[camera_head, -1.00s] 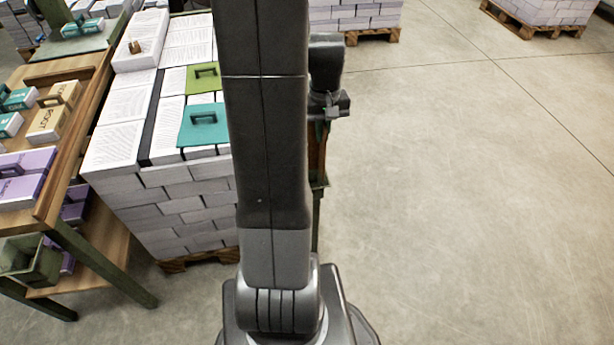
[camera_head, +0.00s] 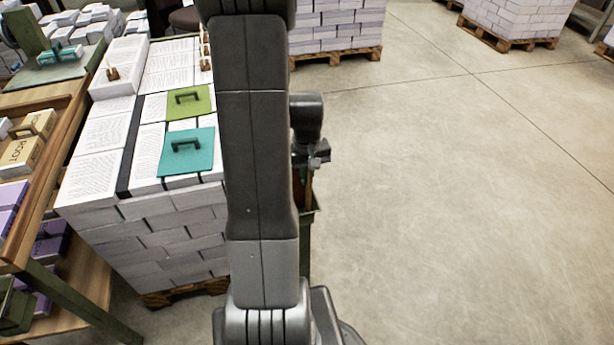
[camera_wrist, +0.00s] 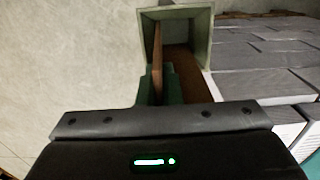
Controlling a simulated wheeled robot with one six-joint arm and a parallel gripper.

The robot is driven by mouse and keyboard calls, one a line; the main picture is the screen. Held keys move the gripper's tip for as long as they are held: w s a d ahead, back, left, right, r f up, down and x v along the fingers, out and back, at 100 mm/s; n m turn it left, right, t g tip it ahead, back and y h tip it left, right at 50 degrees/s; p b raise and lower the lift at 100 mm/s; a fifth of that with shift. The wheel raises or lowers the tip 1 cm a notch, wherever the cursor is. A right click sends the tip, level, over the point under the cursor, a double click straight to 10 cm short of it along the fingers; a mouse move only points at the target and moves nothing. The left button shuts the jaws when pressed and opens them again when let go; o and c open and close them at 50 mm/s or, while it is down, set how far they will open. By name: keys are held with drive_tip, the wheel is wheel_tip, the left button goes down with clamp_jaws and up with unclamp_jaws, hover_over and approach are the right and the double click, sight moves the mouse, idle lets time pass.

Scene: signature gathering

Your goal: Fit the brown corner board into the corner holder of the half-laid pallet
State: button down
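The brown corner board (camera_wrist: 157,58) stands on edge in the wrist view. Its lower part goes into a green, square-mouthed upright holder (camera_wrist: 145,42). More brown surface shows inside the mouth. My gripper (camera_wrist: 159,86) has its green fingers on both sides of the board's near edge, with no clear gap, and looks shut on it. In the head view the gripper is just above the holder (camera_head: 306,232), with a short piece of the board (camera_head: 301,188) between them. My arm hides part of this. How deep the board sits cannot be told.
The half-laid pallet of paper stacks (camera_head: 140,235) is left of the holder, with a green board (camera_head: 180,108) and a teal board (camera_head: 188,160) on top. A wooden table (camera_head: 45,170) stands far left. The floor on the right is clear; other pallets stand behind.

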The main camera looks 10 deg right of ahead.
drive_tip(key=shift+r, duration=0.1)
drive_tip(key=shift+f+b, duration=0.3)
drive_tip(key=shift+f, duration=0.1)
drive_tip(key=c, duration=1.6)
unclamp_jaws()
drive_tip(key=shift+r, duration=0.15)
wheel_tip(320, 180, up, 13)
drive_tip(key=p, duration=0.3)
drive_tip(key=shift+f, duration=0.2)
drive_tip(key=shift+f, duration=0.15)
